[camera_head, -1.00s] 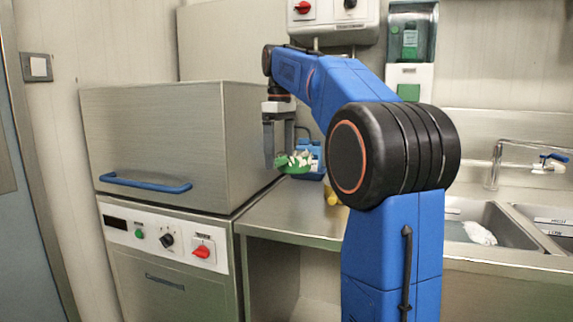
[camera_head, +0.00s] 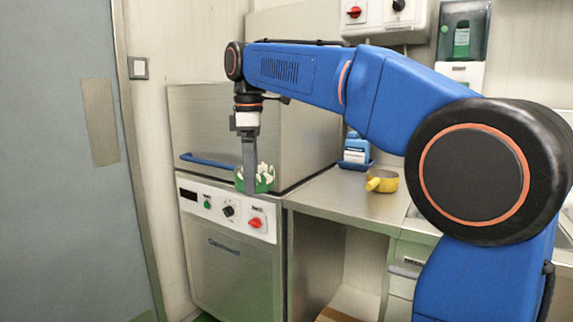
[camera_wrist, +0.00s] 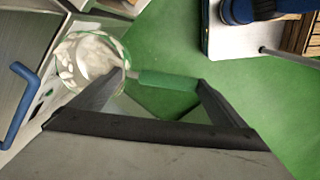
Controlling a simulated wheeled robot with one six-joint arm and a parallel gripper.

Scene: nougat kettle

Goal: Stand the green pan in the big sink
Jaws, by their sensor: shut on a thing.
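The green pan (camera_head: 266,178) hangs in the air in front of the steel machine, with several whitish pieces in its bowl. My gripper (camera_head: 250,188) is shut on the pan's green handle. In the wrist view the pan's bowl (camera_wrist: 92,58) is at the upper left, and its green handle (camera_wrist: 166,82) runs between my fingers. The big sink is not clearly seen now; my arm covers the counter at the right, where it would show.
The steel machine (camera_head: 215,270) with a blue bar handle (camera_head: 222,163) is close behind the pan. A blue-grey door (camera_head: 60,200) is at the left.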

